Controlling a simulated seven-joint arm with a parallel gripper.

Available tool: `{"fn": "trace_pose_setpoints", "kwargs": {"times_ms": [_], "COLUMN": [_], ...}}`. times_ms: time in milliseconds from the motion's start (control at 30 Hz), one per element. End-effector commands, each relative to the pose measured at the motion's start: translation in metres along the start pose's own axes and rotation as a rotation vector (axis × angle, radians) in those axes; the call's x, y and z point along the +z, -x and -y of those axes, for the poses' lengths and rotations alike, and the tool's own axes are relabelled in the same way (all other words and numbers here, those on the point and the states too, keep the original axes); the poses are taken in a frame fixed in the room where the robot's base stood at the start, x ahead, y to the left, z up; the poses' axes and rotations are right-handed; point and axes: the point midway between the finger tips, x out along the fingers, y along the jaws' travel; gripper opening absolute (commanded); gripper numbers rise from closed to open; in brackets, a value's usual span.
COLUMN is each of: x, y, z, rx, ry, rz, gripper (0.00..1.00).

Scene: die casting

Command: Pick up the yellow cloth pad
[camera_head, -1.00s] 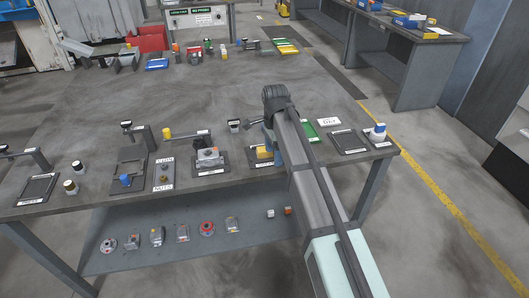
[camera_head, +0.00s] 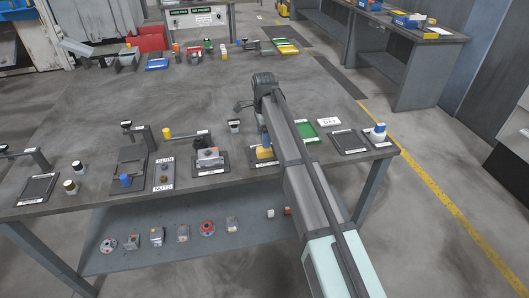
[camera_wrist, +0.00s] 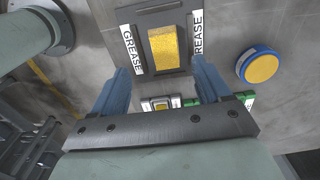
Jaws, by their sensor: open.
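The yellow cloth pad (camera_wrist: 163,45) lies on a dark tray (camera_wrist: 143,60) between two white GREASE labels in the wrist view. In the head view the pad (camera_head: 264,153) shows near the table's front edge, partly covered by my arm. My gripper (camera_wrist: 160,63) is open and empty, with one blue finger on each side of the pad's line in the wrist view. The fingertips appear above the tray, and the pad lies a little ahead of them. In the head view a blue finger shows just above the pad; contact cannot be told.
A round blue item with a yellow top (camera_wrist: 259,66) lies right of the tray in the wrist view. In the head view, a metal part on a dark holder (camera_head: 208,157) stands left of the pad, and a green tray (camera_head: 306,132) lies right. The table's middle is clear.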

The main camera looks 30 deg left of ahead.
Motion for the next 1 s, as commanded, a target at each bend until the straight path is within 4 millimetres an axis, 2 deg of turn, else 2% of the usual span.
{"fn": "trace_pose_setpoints", "kwargs": {"times_ms": [367,667,900,1000], "x": [-0.002,-0.004,-0.004,-0.004], "y": [-0.026,-0.061,-0.064,-0.064], "z": [0.003,0.007,0.007,0.007], "rx": [0.001,0.0,-0.001,-0.001], "ry": [0.0,0.001,0.001,0.001], "rz": [0.0,0.0,0.0,0.0], "gripper": [0.77,0.77,0.77,0.69]}}
